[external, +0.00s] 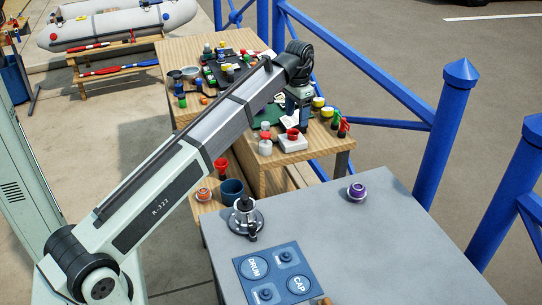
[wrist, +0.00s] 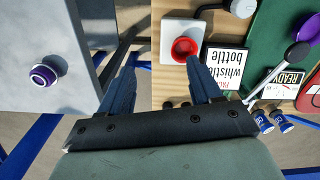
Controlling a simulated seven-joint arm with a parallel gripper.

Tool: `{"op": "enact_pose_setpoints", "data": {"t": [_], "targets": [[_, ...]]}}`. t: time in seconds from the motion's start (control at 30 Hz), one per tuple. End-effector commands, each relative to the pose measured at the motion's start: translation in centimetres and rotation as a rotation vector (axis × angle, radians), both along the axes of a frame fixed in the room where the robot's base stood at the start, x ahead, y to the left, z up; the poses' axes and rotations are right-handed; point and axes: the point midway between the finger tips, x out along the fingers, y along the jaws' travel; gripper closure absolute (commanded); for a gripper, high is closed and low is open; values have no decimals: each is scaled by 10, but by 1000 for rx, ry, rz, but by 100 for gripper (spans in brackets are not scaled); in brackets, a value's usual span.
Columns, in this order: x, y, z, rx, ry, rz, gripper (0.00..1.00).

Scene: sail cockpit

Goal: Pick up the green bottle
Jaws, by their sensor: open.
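My gripper (external: 299,124) hangs over the near right part of the wooden table, pointing down. In the wrist view its two dark fingers (wrist: 160,65) are apart with nothing held between them. I cannot surely pick out a green bottle in either view. Several small bottles and caps stand on the table in the external view, too small to tell apart well. A pale bottle (external: 265,144) stands left of my gripper. A white bottle (wrist: 242,7) is cut off at the top of the wrist view.
A white block with a red ring (wrist: 184,48) lies near my fingers, beside a card reading "whistle bottle" (wrist: 226,65). A green mat (wrist: 276,30) lies to the right. The grey table (external: 325,225) holds a purple ring-shaped item (external: 357,191). Blue railings (external: 445,145) stand to the right.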

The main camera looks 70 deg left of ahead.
Motion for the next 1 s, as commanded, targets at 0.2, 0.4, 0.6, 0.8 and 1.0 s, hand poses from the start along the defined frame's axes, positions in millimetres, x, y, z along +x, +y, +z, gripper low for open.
{"op": "enact_pose_setpoints", "data": {"t": [0.2, 0.4, 0.6, 0.8, 1.0], "targets": [[-48, 90, 1, -1, 2, 136, 36], [-98, 166, 3, -3, 4, 254, 36], [-157, 238, 5, -4, 5, 373, 36], [-219, 304, 7, -6, 5, 493, 36], [-268, 350, 10, -5, 6, 631, 36]]}}
